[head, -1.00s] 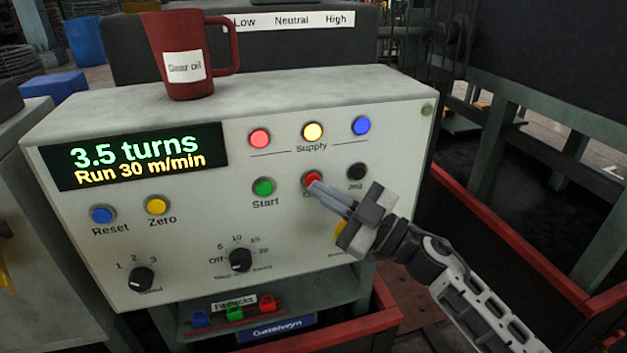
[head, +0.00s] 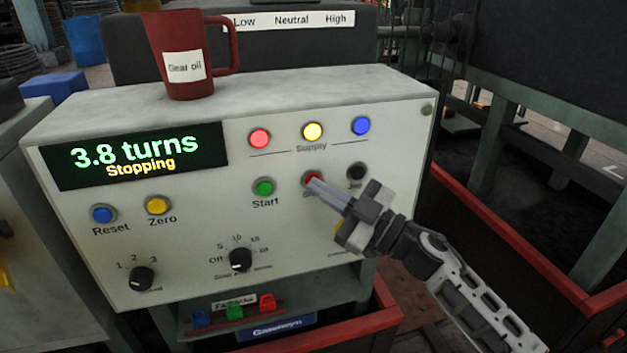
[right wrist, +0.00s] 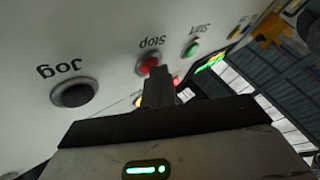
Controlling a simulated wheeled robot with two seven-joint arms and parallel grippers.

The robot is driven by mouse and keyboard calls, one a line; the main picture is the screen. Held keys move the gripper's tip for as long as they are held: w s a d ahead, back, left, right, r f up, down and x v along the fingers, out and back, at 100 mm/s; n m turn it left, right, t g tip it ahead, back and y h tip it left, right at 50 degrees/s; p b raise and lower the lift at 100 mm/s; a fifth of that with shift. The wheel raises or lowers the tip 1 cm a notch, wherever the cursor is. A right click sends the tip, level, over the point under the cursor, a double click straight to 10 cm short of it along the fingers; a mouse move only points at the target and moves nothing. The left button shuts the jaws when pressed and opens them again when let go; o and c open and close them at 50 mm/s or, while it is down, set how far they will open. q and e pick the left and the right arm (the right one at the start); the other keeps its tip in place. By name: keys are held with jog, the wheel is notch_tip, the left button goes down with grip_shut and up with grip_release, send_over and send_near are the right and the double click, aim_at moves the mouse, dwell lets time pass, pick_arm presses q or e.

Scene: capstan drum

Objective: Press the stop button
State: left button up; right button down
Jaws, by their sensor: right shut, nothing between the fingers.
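The red stop button (head: 312,177) is on the front of the pale control panel (head: 200,270), between the green Start button (head: 264,187) and the black Jog button (head: 356,172). My right gripper (head: 316,185) is shut and empty, its fingertips at the stop button and covering part of it and its label. In the right wrist view the stop button (right wrist: 149,64) shows just beyond the fingertips (right wrist: 160,80); whether they still touch it is hard to tell. The display (head: 135,156) reads "3.8 turns" and "Stopping". My left gripper is not in view.
A dark red "Gear oil" mug (head: 187,65) stands on top of the panel housing. Red, yellow and blue Supply lamps (head: 313,131) sit above the buttons. Knobs (head: 240,259) are lower on the panel. Padlocks (head: 234,311) lie below. A red rail (head: 530,245) runs at the right.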

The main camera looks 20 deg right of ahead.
jog(key=shift+s+p, duration=0.4)
jog(key=shift+s, duration=0.4)
jog(key=s+p, duration=0.1)
jog(key=s, duration=0.4)
jog(key=shift+d+p, duration=0.1)
jog(key=shift+p, duration=0.3)
